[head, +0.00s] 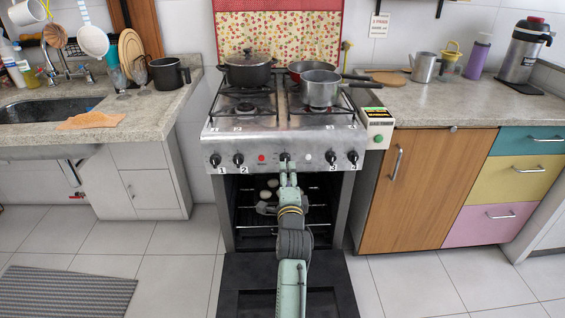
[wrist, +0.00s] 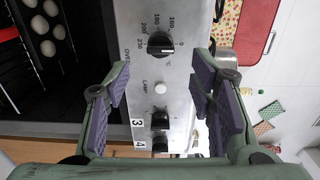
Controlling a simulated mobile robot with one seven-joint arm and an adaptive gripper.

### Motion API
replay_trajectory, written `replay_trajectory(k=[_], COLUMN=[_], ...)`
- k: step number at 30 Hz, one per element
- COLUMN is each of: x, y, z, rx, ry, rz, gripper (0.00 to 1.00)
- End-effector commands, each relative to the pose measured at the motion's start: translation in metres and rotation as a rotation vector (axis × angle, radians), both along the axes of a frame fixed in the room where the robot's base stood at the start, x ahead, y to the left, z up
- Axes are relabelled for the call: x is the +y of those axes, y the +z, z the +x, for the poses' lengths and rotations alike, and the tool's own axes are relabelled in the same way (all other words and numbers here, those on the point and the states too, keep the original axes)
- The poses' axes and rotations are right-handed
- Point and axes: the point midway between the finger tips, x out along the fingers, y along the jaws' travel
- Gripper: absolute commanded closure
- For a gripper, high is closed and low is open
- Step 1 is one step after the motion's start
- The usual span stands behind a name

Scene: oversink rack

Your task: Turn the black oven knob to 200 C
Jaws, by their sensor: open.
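The black oven knob (wrist: 160,43) sits on the steel panel in the wrist view, with printed temperature numbers including 200 (wrist: 148,26) beside it. Its grip bar lies across the picture, and its pale mark seems to face right, away from the 200. My gripper (wrist: 160,80) is open and empty, its purple pads apart on either side of the panel area below the knob in the picture. The pads do not appear to touch the knob. In the head view my gripper (head: 287,168) is in front of the panel's middle and largely covers the oven knob (head: 285,156).
A white lamp button (wrist: 161,88) and burner knobs 3 (wrist: 160,119) and 4 (wrist: 160,144) are close by. The oven door (head: 238,290) is open below my arm, with pale round things on the rack inside. Pots (head: 320,88) stand on the stove.

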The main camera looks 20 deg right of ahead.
Motion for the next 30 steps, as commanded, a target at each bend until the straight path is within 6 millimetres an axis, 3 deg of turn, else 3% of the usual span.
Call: replay_trajectory(k=[6, 12, 23, 30], x=[-0.011, -0.017, -0.018, -0.018], y=[0.003, 0.002, 0.001, 0.001], z=[0.04, 0.061, 0.065, 0.065], rx=[0.001, -0.001, -0.001, -0.001], ry=[0.001, 0.001, 0.001, 0.001], rz=[-0.003, -0.001, -0.002, -0.002], gripper=[0.5, 0.5, 0.5, 0.66])
